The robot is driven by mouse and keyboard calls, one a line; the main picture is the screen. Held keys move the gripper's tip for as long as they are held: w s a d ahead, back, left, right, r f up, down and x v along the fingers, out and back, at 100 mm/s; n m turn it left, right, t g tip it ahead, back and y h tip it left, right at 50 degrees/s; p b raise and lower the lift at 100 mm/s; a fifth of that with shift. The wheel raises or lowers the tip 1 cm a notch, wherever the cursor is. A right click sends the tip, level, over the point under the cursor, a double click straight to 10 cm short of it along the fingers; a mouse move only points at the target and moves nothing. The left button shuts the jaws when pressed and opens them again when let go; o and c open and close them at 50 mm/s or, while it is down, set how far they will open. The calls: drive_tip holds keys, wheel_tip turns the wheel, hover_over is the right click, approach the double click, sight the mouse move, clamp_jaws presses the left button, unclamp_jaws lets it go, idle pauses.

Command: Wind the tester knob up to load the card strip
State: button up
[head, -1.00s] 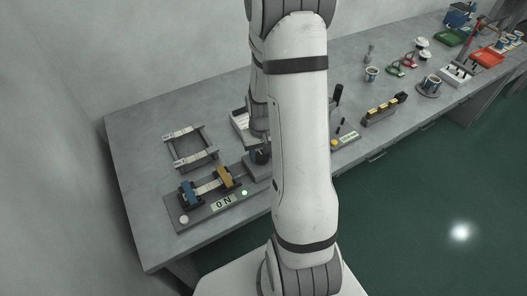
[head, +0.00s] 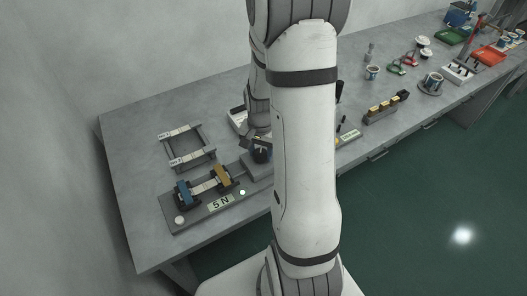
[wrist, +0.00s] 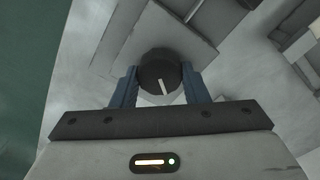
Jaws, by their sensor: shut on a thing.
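The tester (head: 245,200) is a long grey base near the table's front left edge. Its display (head: 220,203) reads "5 N", with a green light beside it. A pale card strip (head: 206,185) spans between a blue clamp (head: 183,192) and a yellow-brown clamp (head: 222,176). In the wrist view the dark round knob (wrist: 158,68) with a white pointer line sits between the two blue fingers of my gripper (wrist: 160,84), which is shut on it. The line points down and slightly right.
A grey rack (head: 187,150) with pale strips stands behind the tester. Bare table lies left of the rack.

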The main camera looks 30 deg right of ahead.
sight(261, 153)
drive_tip(key=shift+m, duration=0.6)
drive_tip(key=o, duration=1)
drive_tip(key=shift+r, duration=0.1)
drive_tip(key=shift+r+b, duration=0.3)
drive_tip(key=shift+r, duration=3.55)
